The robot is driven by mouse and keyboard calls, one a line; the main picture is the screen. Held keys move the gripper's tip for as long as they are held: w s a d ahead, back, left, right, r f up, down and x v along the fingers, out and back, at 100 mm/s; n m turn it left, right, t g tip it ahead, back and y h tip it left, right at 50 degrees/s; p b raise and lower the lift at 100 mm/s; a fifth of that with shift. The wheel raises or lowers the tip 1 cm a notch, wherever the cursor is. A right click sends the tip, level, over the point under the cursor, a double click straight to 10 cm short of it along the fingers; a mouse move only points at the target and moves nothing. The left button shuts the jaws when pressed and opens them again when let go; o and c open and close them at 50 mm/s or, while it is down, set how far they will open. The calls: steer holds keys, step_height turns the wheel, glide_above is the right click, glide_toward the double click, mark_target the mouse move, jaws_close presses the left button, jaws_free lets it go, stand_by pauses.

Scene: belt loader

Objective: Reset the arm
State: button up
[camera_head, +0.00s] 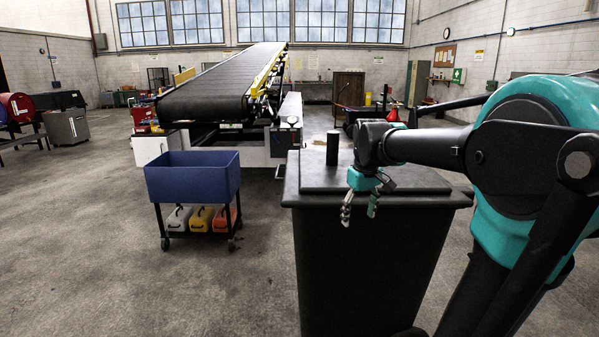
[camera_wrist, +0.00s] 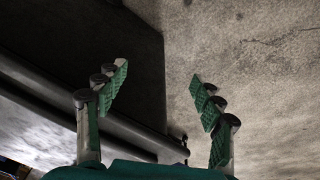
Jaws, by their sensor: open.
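My gripper (camera_head: 359,207) hangs at the end of my teal and black arm. In the head view it is in front of the near side of a dark bin-like box, just below its top edge. It points downward. In the wrist view my gripper (camera_wrist: 157,95) shows two green-padded fingers spread wide with nothing between them. Beyond the fingers are the concrete floor (camera_wrist: 260,50) and a dark face with a rounded edge.
The dark box (camera_head: 365,270) has a black cylinder (camera_head: 332,147) on top. A blue cart (camera_head: 192,177) with several coloured containers below stands left. Behind it is the belt loader (camera_head: 205,104). The floor (camera_head: 90,260) at left is clear.

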steer(key=s+d+f+m+t, duration=0.2)
steer(key=s+f+m, duration=0.3)
steer(key=s+f, duration=1.1)
step_height(320, 180, down, 5)
steer(key=shift+s+r, duration=0.2)
steer(key=shift+s, duration=0.05)
